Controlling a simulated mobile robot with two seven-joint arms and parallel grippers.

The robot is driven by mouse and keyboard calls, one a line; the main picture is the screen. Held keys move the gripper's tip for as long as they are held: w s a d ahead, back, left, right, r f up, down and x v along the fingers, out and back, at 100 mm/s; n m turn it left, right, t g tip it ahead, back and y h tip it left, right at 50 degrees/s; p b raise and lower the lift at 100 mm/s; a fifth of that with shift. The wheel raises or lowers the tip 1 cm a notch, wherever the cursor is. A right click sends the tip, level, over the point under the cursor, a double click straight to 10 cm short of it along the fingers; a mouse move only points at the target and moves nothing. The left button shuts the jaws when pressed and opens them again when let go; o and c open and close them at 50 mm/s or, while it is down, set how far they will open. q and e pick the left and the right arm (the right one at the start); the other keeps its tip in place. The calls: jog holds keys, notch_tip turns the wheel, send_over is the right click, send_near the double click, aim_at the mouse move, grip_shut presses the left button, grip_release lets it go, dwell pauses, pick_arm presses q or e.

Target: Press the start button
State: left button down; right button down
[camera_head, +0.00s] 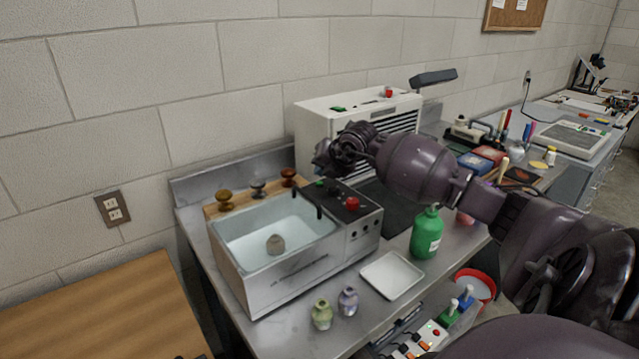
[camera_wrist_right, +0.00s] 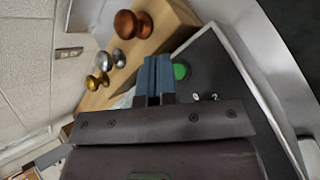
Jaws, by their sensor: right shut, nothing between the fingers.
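The basin machine (camera_head: 300,265) stands on the metal bench, with a dark control panel (camera_head: 362,212) on its right end. A green button (camera_head: 320,183) sits at the back of the panel, close below my right gripper. A red button (camera_head: 352,203) sits nearer the front. My right gripper (camera_head: 322,170) is over the panel's back edge, its fingers together and empty. In the right wrist view the blue fingertips (camera_wrist_right: 154,75) are just left of the green button (camera_wrist_right: 181,71), which they may partly overlap. I cannot tell whether they touch it. My left gripper is not in view.
Several knobs stand on a wooden strip (camera_head: 213,209) behind the basin. A white cabinet (camera_head: 310,125) stands behind the panel. A green bottle (camera_head: 426,236), a white tray (camera_head: 391,275) and two small vases (camera_head: 322,314) are in front and to the right.

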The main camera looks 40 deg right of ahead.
jog(key=shift+f, duration=0.15)
jog(key=shift+f, duration=0.3)
dwell(0.5)
jog(key=shift+f+b, duration=0.15)
jog(key=shift+b, duration=0.2)
